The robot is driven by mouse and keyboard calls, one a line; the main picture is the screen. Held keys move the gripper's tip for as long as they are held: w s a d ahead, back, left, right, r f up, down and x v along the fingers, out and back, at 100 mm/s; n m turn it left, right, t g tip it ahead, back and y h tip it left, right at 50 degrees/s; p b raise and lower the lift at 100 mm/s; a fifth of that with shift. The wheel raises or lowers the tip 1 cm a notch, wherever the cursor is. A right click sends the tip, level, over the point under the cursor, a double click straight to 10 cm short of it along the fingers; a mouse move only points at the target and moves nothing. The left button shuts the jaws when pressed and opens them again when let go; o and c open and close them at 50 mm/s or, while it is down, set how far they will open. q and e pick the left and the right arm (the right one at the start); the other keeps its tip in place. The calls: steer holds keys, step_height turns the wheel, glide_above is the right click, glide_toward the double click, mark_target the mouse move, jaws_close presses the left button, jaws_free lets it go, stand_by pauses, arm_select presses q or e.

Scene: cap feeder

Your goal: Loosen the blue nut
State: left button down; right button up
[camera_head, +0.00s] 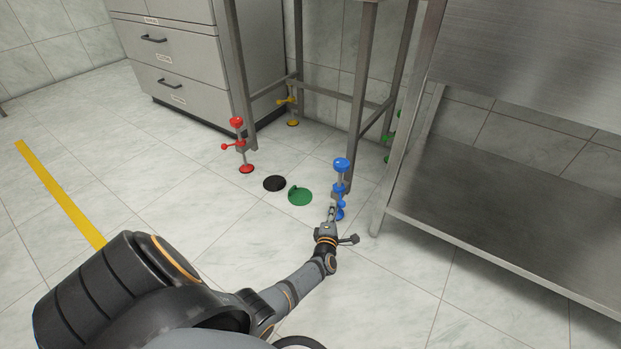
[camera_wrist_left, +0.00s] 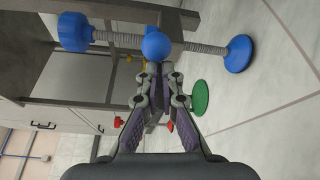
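The blue nut stands on a threaded upright foot of the steel table, in the middle of the head view, between a blue upper cap (camera_head: 341,164) and a blue base disc. The nut (camera_head: 340,187) is partly hidden by my left gripper. In the left wrist view the nut's round blue knob (camera_wrist_left: 155,46) is in front of the threaded rod (camera_wrist_left: 207,48), with the base disc (camera_wrist_left: 238,53) to the right. My left gripper (camera_head: 332,206) is close to the knob. Its fingers (camera_wrist_left: 159,70) show a narrow gap with nothing seen between them; contact cannot be told. My right gripper is not in view.
Red (camera_head: 240,143), yellow (camera_head: 291,101) and green (camera_head: 387,138) feet stand at the other table legs. A black disc (camera_head: 274,183) and a green disc (camera_head: 300,196) lie on the floor. A steel shelf (camera_head: 500,225) stands close on the right; drawers (camera_head: 180,60) stand behind.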

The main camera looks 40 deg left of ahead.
arm_select(q)
steer(key=shift+w+d+r+t+h, duration=0.3)
steer(key=shift+w+d, duration=0.15)
steer(key=shift+d, duration=0.15)
steer(key=shift+r, duration=0.45)
step_height(320, 180, up, 8)
steer(key=a, duration=0.1)
steer(key=shift+s+r, duration=0.25)
steer(key=shift+s, duration=0.15)
steer(key=shift+a, duration=0.1)
stand_by(0.8)
